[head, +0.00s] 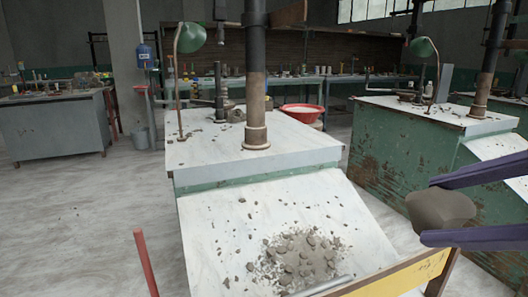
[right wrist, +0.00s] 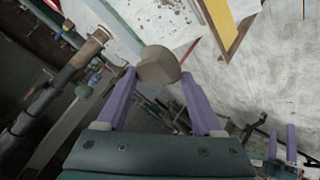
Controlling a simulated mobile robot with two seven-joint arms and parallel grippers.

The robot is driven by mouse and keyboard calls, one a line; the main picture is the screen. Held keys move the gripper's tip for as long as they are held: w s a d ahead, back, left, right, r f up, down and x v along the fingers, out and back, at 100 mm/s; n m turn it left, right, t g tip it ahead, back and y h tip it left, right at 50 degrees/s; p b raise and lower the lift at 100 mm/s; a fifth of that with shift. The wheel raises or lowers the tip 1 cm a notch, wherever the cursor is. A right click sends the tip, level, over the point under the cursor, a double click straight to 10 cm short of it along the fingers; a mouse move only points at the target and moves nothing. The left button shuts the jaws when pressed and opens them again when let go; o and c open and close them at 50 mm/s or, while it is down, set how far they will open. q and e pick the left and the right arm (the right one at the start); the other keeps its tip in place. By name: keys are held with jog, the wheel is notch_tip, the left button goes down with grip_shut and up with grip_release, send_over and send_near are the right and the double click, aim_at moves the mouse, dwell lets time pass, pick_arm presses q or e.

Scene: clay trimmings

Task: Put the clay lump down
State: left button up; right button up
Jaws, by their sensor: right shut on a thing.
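The clay lump (head: 442,207) is grey-brown and rounded, at the right of the head view. My right gripper (head: 428,210) is shut on it, with one purple finger above and one below. In the right wrist view the lump (right wrist: 159,66) sits between the purple fingertips and sticks out past them. It is held in the air, to the right of the sloping white board (head: 215,225). My left gripper (right wrist: 282,134) shows small at the lower right of the right wrist view, with its two purple fingers apart and nothing seen between them.
Clay trimmings (head: 298,257) lie on the lower part of the white board. A yellow board with a wooden edge (head: 400,277) is at the front right. A pipe (head: 256,110) rises from the bench. A red bowl (head: 302,112) stands behind. A red rod (head: 146,262) stands front left.

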jog(key=s+r+n+g+y+p, duration=0.1)
jog(key=r+p, duration=0.3)
jog(key=r, duration=0.5)
jog(key=s+a+r+n+g+y+p, duration=0.1)
jog(key=s+r+p, duration=0.3)
jog(key=r, duration=0.6)
jog(key=s+a+r+n+y+p, duration=0.1)
jog(key=s+r+n+p, duration=0.1)
jog(key=r+p, duration=0.4)
notch_tip(320, 180, up, 3)
jog(key=shift+s+a+r+n+g+y, duration=0.15)
jog(key=shift+s+a+n+g+y, duration=0.2)
jog(key=shift+s, duration=0.2)
notch_tip(320, 180, up, 32)
jog(key=p, duration=3.7)
jog(key=shift+s+d+r, duration=0.1)
jog(key=shift+r, duration=0.15)
pick_arm(q)
notch_tip(320, 180, up, 53)
jog(key=shift+r, duration=0.2)
jog(key=shift+d, duration=0.1)
